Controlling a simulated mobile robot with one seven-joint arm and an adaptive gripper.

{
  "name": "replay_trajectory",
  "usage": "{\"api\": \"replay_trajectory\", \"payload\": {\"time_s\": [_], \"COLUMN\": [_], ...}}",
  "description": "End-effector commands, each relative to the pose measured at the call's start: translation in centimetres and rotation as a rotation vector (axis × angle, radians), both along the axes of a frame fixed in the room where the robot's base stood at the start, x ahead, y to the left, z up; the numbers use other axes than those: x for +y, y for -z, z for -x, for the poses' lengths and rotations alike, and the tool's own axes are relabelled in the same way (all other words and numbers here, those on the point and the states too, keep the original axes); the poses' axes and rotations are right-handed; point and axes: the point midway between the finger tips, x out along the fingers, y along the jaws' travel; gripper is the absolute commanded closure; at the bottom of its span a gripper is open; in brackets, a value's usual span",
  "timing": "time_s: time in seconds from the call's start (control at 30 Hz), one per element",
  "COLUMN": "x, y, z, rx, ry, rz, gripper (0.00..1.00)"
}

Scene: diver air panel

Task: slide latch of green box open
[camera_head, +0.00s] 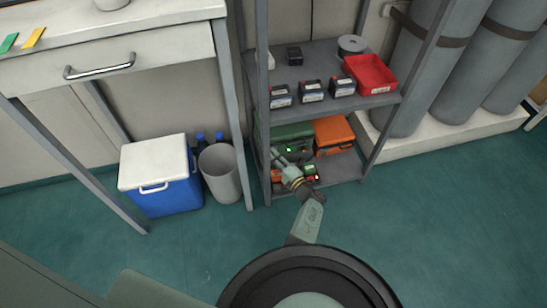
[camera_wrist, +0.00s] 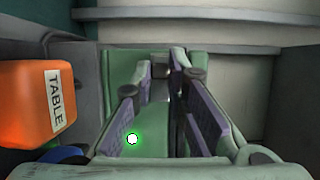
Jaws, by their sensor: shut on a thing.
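The green box (camera_head: 292,131) sits on the lower shelf in the head view, beside an orange box (camera_head: 333,132). In the wrist view the green box (camera_wrist: 118,68) fills the middle behind the fingers. My gripper (camera_head: 276,155) reaches into the shelf at the green box's front. In the wrist view the two fingers of my gripper (camera_wrist: 162,72) are close together, shut on a small part at the box. That part is the latch by its place, but the fingers mostly hide it. How far the latch has slid cannot be told.
The orange box (camera_wrist: 42,100) with a "TABLE" label is close on the left in the wrist view. The shelf unit's upper shelf (camera_head: 325,103) lies above, with a red tray (camera_head: 371,74). A bin (camera_head: 220,173) and blue cooler (camera_head: 160,180) stand left. Floor at right is clear.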

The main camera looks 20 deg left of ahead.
Motion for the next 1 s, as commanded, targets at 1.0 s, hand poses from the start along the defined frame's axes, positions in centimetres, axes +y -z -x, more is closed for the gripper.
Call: {"api": "replay_trajectory", "payload": {"time_s": [1.0], "x": [-1.9], "y": [0.0], "z": [-1.4], "rx": [0.0], "ry": [0.005], "rz": [0.0], "gripper": [0.74]}}
